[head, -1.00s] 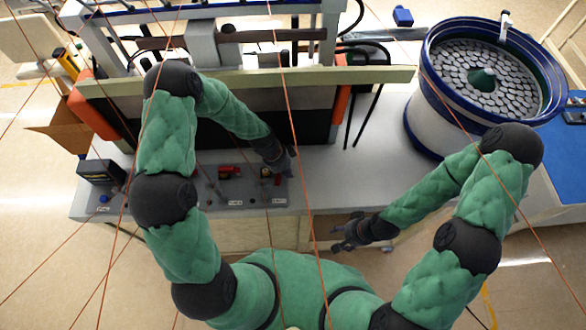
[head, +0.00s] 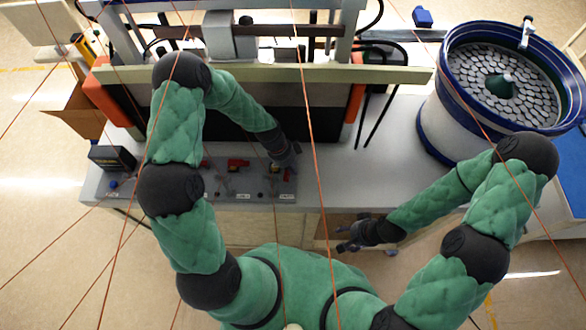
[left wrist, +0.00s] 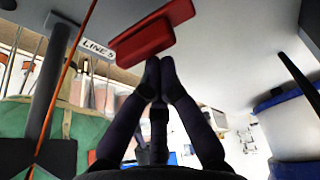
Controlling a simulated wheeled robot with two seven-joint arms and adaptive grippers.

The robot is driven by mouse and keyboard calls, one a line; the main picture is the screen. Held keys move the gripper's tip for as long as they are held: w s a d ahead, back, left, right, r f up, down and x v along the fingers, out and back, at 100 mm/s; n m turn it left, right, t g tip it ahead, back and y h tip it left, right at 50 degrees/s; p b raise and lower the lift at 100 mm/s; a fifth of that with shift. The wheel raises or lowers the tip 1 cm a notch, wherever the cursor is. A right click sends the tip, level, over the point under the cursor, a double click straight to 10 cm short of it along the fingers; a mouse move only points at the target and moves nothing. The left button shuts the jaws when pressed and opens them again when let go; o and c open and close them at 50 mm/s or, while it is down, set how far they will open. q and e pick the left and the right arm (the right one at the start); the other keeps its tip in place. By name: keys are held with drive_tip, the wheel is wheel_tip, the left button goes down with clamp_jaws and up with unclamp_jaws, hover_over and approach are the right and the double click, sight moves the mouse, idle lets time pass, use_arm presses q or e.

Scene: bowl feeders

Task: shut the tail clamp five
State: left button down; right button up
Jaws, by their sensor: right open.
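The red handle (left wrist: 152,38) of a clamp is close in the left wrist view, beside a white label reading LINE 5 (left wrist: 97,50). My left gripper (left wrist: 160,62) has its two fingertips together, right at the edge of the red handle; I cannot tell whether they touch it. In the head view my left gripper (head: 290,162) is low over the right end of the grey clamp panel (head: 215,188) and hides most of the clamp there. My right gripper (head: 345,240) is open and empty, in front of the bench edge.
Another red clamp (head: 238,163) sits on the panel to the left. A black box (head: 112,158) stands at the panel's left end. A bowl feeder (head: 450,125) stands at the right. The bench top (head: 350,175) between panel and feeder is clear.

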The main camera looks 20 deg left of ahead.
use_arm(q)
drive_tip(key=shift+a+m+b, duration=0.15)
drive_tip(key=shift+m+b, duration=0.25)
drive_tip(key=shift+b, duration=0.15)
use_arm(e)
drive_tip(key=shift+f, duration=0.6)
